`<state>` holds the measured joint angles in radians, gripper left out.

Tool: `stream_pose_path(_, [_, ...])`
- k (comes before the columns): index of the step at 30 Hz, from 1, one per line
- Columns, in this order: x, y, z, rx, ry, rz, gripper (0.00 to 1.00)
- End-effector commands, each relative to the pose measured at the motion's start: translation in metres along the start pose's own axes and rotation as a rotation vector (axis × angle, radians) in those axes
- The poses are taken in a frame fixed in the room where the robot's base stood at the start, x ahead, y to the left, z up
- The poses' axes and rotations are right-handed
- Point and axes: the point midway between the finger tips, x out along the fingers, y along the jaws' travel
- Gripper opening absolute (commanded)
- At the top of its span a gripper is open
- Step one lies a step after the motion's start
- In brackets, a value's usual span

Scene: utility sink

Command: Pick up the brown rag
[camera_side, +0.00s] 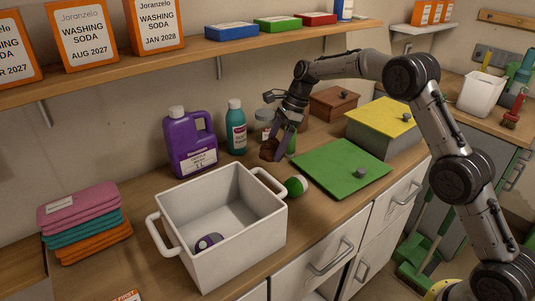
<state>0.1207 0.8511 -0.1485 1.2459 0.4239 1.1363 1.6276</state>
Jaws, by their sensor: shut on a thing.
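The brown rag (269,149) is a small, dark brown bundle between the fingertips of my gripper (276,146). My gripper points down and is shut on the rag. The rag is behind the white bin and left of the green board. Its lower edge is near the counter, and I cannot tell whether it touches. The fingers hide part of it.
A white two-handled bin (264,225) with a purple item (208,241) inside stands in front. A purple jug (190,145), a teal bottle (236,128), a jar (264,122), a green-and-white ball (296,186) and a green board (341,167) are nearby. A shelf (190,50) runs above.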

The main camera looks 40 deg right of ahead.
Motion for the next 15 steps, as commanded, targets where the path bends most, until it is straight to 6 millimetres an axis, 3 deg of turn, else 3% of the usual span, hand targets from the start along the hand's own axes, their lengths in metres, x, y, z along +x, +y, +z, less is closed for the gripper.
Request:
stream_pose_path(1, [-0.012,0.009,0.001,0.0,-0.001,-0.003,0.23])
stream_pose_path(9, [-0.036,0.056,-0.008,0.001,0.0,-0.001,0.23])
stream_pose_path(15, [-0.049,0.078,-0.012,0.0,0.0,-0.001,0.23])
